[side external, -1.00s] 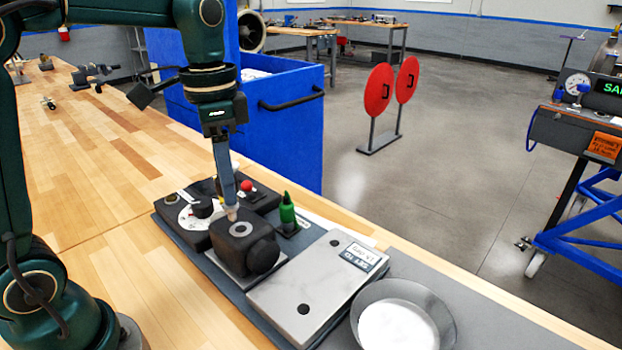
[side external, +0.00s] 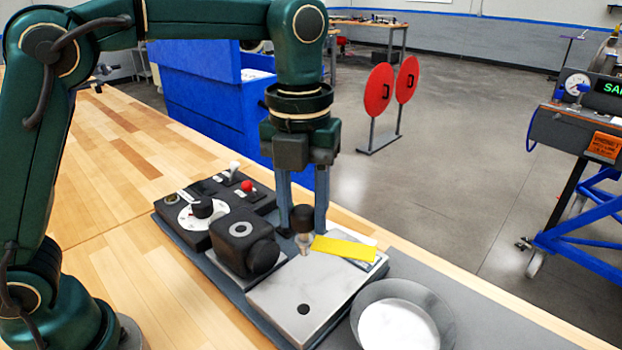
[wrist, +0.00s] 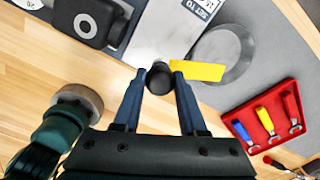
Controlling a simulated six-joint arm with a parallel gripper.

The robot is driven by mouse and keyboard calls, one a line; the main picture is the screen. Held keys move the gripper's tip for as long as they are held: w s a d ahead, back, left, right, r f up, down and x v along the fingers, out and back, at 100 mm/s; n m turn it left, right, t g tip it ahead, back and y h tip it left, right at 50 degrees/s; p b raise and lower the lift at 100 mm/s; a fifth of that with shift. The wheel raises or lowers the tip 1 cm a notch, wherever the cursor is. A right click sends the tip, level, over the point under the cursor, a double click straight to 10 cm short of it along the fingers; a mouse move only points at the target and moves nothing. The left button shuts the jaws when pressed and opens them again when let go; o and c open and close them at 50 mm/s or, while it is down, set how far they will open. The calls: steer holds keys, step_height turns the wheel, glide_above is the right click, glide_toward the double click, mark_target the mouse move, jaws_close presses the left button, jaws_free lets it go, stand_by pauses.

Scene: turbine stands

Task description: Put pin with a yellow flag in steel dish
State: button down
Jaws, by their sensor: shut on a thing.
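The pin with a yellow flag (side external: 343,249) is between the fingers of my gripper (side external: 304,228), which is shut on its dark round head. The pin is held above the light grey plate, with its shank pointing down and its flag out to the right. In the wrist view the flag (wrist: 198,71) extends right from between my fingertips (wrist: 160,78) and overlaps the near part of the steel dish in the picture. The steel dish (side external: 440,308), round with a pale inside, stands at the lower right; it also shows in the wrist view (wrist: 245,45).
A black block with a round knob (side external: 245,248) and a dial panel (side external: 195,215) stand left of the grey plate (side external: 290,305). A red tray (wrist: 270,120) with several coloured-handled tools lies right of the dish.

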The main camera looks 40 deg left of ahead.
steer(key=shift+m, duration=0.3)
steer(key=shift+s+d+f, duration=0.6)
steer(key=shift+d+f, duration=1.35)
steer(key=shift+d, duration=0.25)
steer(key=shift+s+d+f, duration=0.65)
steer(key=shift+d+f, duration=1.25)
steer(key=shift+d, duration=0.25)
steer(key=shift+s+d+f, duration=0.6)
steer(key=shift+d+f, duration=1.35)
steer(key=shift+d, duration=0.25)
steer(key=shift+f, duration=0.15)
steer(key=shift+c, duration=2.3)
jaws_free()
